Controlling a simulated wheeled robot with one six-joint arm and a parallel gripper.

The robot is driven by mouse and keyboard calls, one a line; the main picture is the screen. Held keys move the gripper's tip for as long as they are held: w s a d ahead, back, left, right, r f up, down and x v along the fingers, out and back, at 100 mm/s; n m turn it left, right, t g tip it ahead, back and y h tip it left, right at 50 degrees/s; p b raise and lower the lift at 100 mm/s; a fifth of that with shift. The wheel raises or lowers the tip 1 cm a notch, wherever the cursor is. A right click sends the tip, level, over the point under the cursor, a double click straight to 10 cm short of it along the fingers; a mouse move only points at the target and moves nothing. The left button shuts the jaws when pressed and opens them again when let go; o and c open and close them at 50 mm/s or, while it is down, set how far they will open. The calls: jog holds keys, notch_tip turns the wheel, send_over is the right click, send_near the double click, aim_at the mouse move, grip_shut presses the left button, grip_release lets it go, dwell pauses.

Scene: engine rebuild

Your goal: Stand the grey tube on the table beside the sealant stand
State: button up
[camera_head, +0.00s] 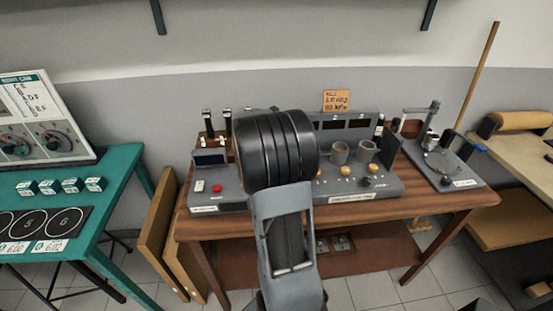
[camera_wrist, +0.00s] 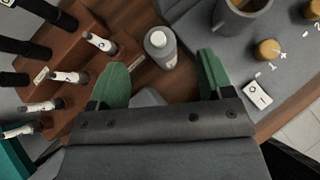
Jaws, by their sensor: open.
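My gripper (camera_wrist: 163,66) is open, its two green-padded fingers spread apart in the wrist view. A grey tube with a pale round end (camera_wrist: 160,44) is just beyond the fingertips, between their lines. It looks upright on the brown tabletop, apart from both fingers. The wooden sealant stand (camera_wrist: 121,47) is to its left and holds several dark tubes with white labels. In the head view the stand (camera_head: 208,140) shows at the table's back left. My arm hides the gripper and the grey tube there.
Another grey unit (camera_head: 207,190) stands at the table's front left. A teal bench (camera_head: 110,195) is farther left. Bare wood around the tube is narrow.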

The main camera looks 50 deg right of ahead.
jog(key=shift+p+x, duration=0.3)
jog(key=shift+x, duration=3.1)
jog(key=shift+w, duration=0.15)
grip_shut()
